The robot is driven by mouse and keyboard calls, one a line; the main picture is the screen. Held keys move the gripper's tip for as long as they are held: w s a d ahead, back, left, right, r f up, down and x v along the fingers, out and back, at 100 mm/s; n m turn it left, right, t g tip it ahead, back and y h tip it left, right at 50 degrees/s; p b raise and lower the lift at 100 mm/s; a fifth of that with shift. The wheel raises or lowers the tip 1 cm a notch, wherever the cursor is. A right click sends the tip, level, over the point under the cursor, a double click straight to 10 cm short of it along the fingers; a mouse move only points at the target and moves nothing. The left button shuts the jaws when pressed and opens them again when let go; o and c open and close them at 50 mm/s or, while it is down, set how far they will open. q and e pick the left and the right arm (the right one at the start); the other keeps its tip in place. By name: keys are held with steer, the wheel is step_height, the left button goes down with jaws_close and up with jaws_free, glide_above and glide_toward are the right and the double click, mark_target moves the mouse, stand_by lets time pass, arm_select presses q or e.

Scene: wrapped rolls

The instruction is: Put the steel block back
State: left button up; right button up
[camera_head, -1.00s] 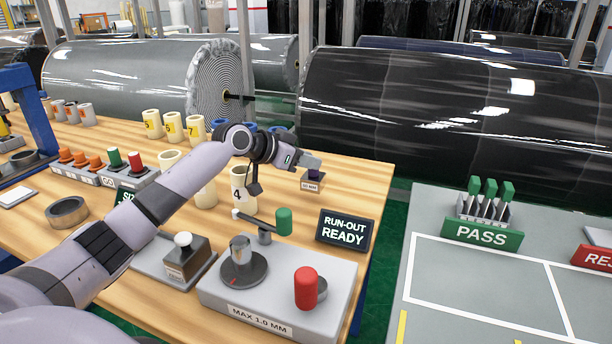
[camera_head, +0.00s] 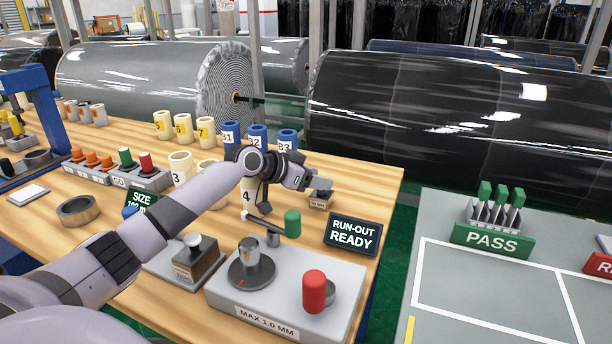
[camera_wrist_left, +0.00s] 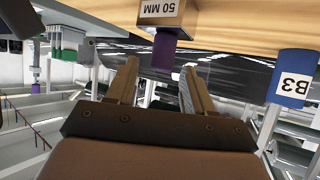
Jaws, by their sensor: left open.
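A small block with a "50 MM" label (camera_head: 317,204) and a purple knob is at the right back part of the bench. The wrist view also shows its label (camera_wrist_left: 161,9) and purple knob (camera_wrist_left: 163,48). My left gripper (camera_head: 320,184) is open just above it. In the wrist view the fingers (camera_wrist_left: 158,75) stand apart, with the knob between and just beyond their tips. Another metal block (camera_head: 195,262) with a white knob stands on a grey plate at the front. I cannot tell which one is the steel block. My right gripper is not in view.
Blue cylinders (camera_head: 257,136) and cream cylinders (camera_head: 181,168) stand behind and left of my left gripper. A "RUN-OUT READY" sign (camera_head: 353,234) and a grey gauge box (camera_head: 287,300) with a red knob are in front. The bench's right edge is close.

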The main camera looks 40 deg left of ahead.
arm_select(q)
steer(key=b+v, duration=0.1)
steer(key=v, duration=1.1)
stand_by(0.4)
